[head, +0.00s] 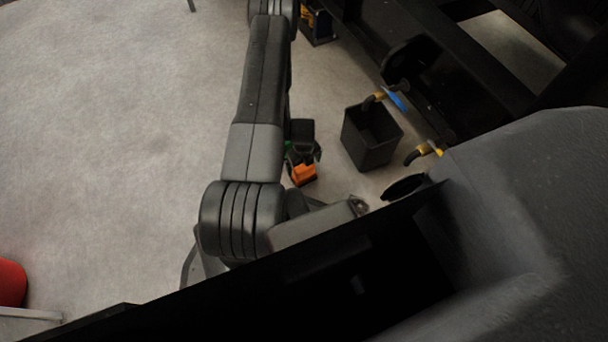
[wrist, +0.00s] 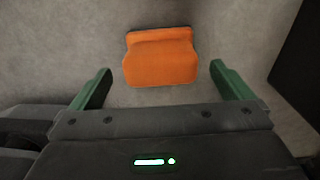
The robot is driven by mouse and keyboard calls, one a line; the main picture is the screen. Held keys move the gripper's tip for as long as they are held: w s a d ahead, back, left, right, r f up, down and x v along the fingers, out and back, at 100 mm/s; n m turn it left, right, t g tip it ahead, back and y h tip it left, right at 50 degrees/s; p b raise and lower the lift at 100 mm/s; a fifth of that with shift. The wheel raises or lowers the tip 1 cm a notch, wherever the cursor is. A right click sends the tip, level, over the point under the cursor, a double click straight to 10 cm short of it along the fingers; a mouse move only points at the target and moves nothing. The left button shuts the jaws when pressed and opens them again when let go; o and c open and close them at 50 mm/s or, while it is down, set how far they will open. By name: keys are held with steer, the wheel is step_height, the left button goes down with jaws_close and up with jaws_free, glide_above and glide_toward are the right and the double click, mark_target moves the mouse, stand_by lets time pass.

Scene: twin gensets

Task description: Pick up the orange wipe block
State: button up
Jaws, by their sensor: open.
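The orange wipe block (wrist: 160,62) lies on the grey floor in the wrist view, in the upper middle, beyond and between my two green fingertips. My gripper (wrist: 160,85) is open and empty, with a finger to each side of the block and clear space around it. In the head view the orange block (head: 304,174) shows low beside my arm, partly covered by my dark gripper (head: 303,160). Whether the fingertips are level with the block's height I cannot tell.
A black open bin (head: 370,140) stands on the floor just right of the block; a dark surface also shows at the wrist view's right edge. Black machine frames with yellow and blue handles (head: 397,101) lie further right. Open floor (head: 120,130) is at left.

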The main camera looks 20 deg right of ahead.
step_height(320, 180, down, 3)
steer(key=shift+r+b, duration=0.2)
steer(key=shift+b, duration=0.1)
steer(key=shift+r, duration=0.1)
steer(key=c, duration=1.4)
steer(key=shift+o, duration=0.2)
step_height(320, 180, up, 10)
steer(key=p, duration=0.4)
